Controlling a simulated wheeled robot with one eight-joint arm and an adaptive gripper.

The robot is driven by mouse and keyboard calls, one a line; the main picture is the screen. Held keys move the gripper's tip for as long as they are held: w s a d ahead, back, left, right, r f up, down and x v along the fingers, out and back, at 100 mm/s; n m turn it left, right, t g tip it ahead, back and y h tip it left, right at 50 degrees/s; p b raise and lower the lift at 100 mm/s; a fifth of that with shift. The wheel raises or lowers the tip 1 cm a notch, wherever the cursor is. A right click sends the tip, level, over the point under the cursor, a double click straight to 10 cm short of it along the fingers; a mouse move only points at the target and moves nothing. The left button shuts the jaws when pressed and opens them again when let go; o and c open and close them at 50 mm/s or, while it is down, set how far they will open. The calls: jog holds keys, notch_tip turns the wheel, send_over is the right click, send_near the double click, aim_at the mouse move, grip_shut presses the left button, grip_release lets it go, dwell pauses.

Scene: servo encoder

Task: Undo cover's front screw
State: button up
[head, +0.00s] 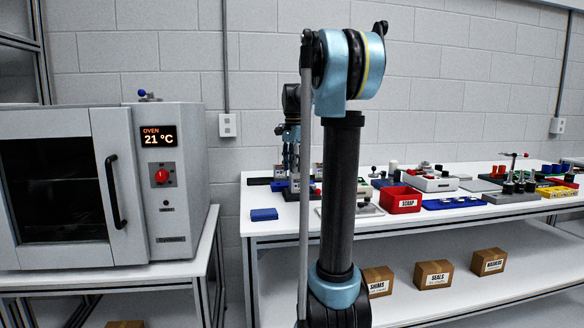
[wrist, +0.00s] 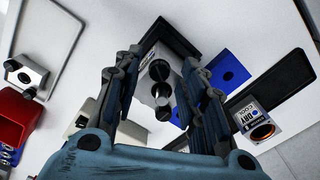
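My gripper (wrist: 158,80) reaches down over the left end of the white table; in the head view my gripper (head: 291,155) is partly hidden by my arm. Its two fingers are apart, with no thing clearly pinched between them. Between them shows a light grey housing (wrist: 148,84), with a dark round knob-like screw (wrist: 160,71) and a silver and black round part (wrist: 161,94) below it. I cannot tell for certain which of these is the cover's front screw. The fingers hide the housing's sides.
A box marked DRY COOL (wrist: 250,120) stands right. A red SCRAP bin (head: 400,200) and a blue block (head: 264,214) are on the table (head: 290,222). An oven (head: 100,185) stands left.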

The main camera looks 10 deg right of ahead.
grip_shut()
jog(key=shift+n, duration=2.4)
grip_release()
